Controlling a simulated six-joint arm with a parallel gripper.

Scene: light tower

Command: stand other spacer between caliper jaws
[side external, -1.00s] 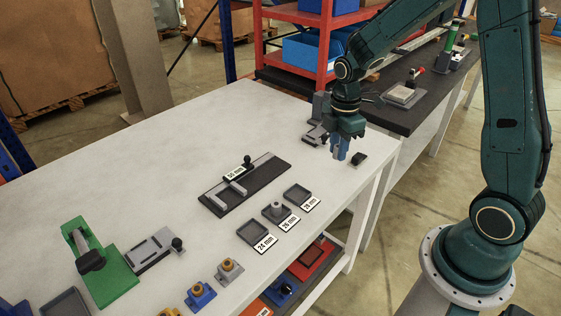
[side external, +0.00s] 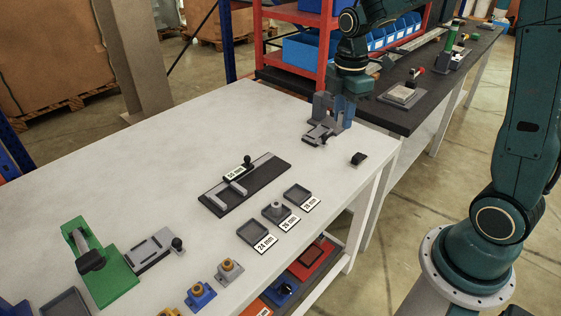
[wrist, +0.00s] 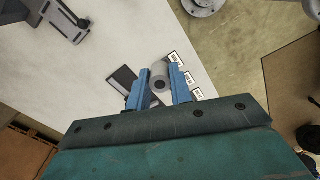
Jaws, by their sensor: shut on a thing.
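My gripper (side external: 345,118) is at the far right part of the white table, above and beside a grey fixture. In the wrist view its blue fingers (wrist: 160,92) are shut on a grey spacer (wrist: 160,72), a short cylinder with a dark hole in its end. In the side view the fingers hide most of the spacer. Another grey spacer (side external: 277,206) stands in the middle labelled tray. A black plate (side external: 216,204) with grey bars, a black knob and a label lies mid-table; I cannot tell surely whether this or the grey fixture (side external: 320,132) carries the caliper jaws.
The 24 mm tray (side external: 253,232) and the far tray (side external: 297,193) look empty. A small black-topped piece (side external: 358,159) sits near the right edge. A green clamp (side external: 108,266) and a grey slotted fixture (side external: 150,248) stand at the front left. The table's back left is clear.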

